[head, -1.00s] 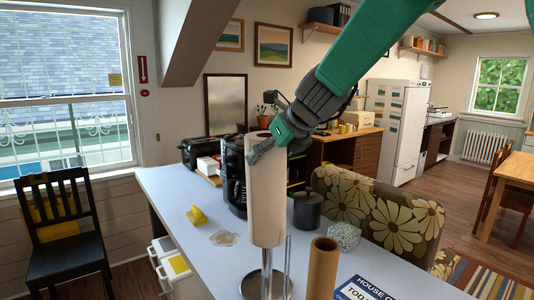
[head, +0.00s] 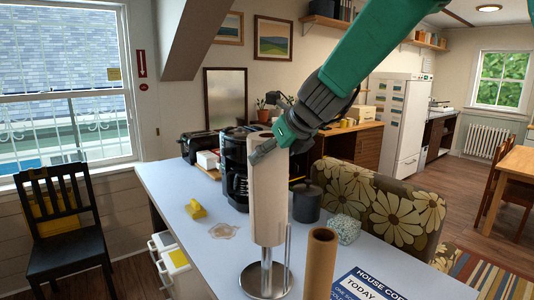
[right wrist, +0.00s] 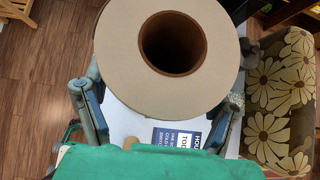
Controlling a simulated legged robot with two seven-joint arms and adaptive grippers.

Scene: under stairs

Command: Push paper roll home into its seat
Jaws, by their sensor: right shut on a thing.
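The tall off-white paper roll (head: 267,200) stands upright over the holder's metal post, its lower end a short gap above the round metal base (head: 265,281). A thin side rod of the holder rises beside the roll on the right. My right gripper (head: 273,143) is shut around the roll near its top. In the right wrist view the roll's end (right wrist: 120,45) faces the camera, with a finger on each side. Its brown core is dark inside, and no post tip shows there. My left gripper is not in view.
A brown cardboard tube (head: 320,265) stands close at the right of the base. A printed sign (head: 366,286), a speckled box (head: 345,229), a dark canister (head: 307,203), a coffee maker (head: 235,168) and a yellow object (head: 196,209) share the table. The table's left side is mostly clear.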

